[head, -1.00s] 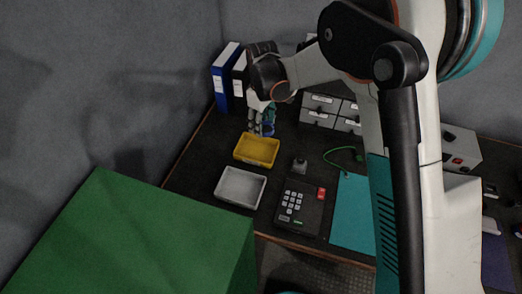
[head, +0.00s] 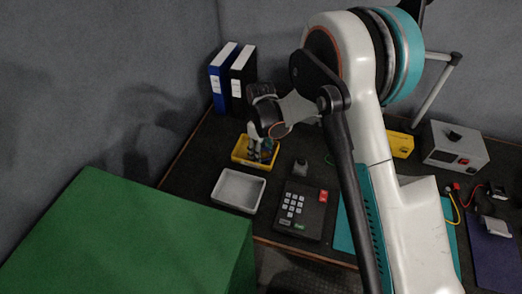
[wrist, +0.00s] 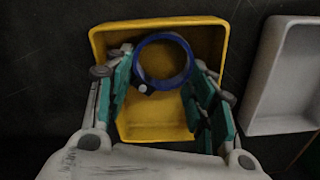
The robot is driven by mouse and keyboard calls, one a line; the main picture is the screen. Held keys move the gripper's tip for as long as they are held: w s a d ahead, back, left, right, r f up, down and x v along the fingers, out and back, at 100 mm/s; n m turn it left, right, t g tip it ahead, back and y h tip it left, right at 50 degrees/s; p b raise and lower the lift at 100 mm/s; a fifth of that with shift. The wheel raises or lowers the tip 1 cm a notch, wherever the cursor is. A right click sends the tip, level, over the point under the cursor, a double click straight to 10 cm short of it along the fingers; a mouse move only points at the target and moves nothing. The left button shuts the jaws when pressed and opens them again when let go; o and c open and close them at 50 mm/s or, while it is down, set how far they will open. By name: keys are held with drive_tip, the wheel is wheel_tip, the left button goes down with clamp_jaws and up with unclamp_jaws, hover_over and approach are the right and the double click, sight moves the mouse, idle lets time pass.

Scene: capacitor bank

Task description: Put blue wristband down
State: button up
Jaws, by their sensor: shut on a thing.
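The blue wristband (wrist: 163,39) is a round loop with a small stud at its lower left. In the wrist view my gripper (wrist: 162,85) has a finger on each side of it and is shut on it. The yellow tray (wrist: 160,133) lies beneath the wristband and fingers. In the head view my gripper (head: 258,152) points down over the yellow tray (head: 240,156) and partly hides it. The wristband is hard to make out there. I cannot tell whether it touches the tray floor.
A light grey tray (head: 238,205) stands just in front of the yellow one. A keypad box (head: 299,209) is to its right, with a small grey object (head: 301,168) behind. Blue and black binders (head: 222,80) stand behind my gripper. A green block (head: 120,245) fills the left foreground.

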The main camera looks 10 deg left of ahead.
drive_tip(key=shift+r, duration=0.1)
drive_tip(key=o, duration=0.6)
wheel_tip(320, 180, up, 12)
drive_tip(key=p, duration=0.4)
drive_tip(key=shift+r, duration=0.1)
